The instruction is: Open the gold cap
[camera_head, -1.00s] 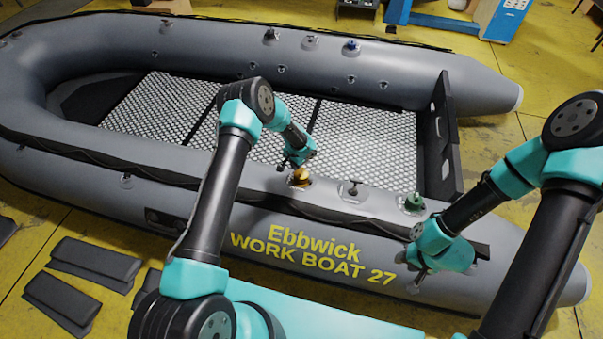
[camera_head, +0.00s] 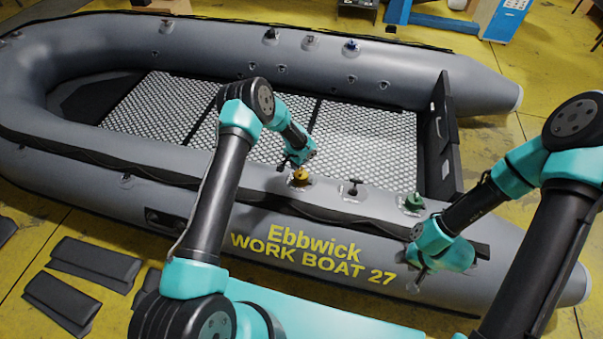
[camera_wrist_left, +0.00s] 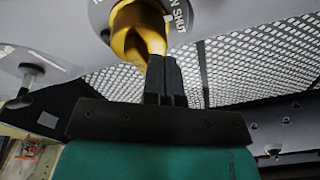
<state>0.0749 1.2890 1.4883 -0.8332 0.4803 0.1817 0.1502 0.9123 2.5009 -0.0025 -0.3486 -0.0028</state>
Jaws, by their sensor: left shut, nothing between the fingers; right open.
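The gold cap (camera_head: 300,177) sits on the near tube of the grey boat, and it shows large in the left wrist view (camera_wrist_left: 134,38) on a round grey plate with the word SHUT. My left gripper (camera_head: 293,163) is at the cap, just behind and above it. In the left wrist view its fingers (camera_wrist_left: 164,72) are shut together, with their tips at the cap's side; whether they touch it I cannot tell. My right gripper (camera_head: 415,270) is open and empty beside the tube's outer side, low and to the right.
A black valve (camera_head: 353,188) and a green cap (camera_head: 413,203) stand along the same tube to the right. A black transom (camera_head: 446,140) rises at the boat's right end. Flat dark pads (camera_head: 95,261) lie on the yellow floor at left. The patterned boat floor (camera_head: 362,140) is clear.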

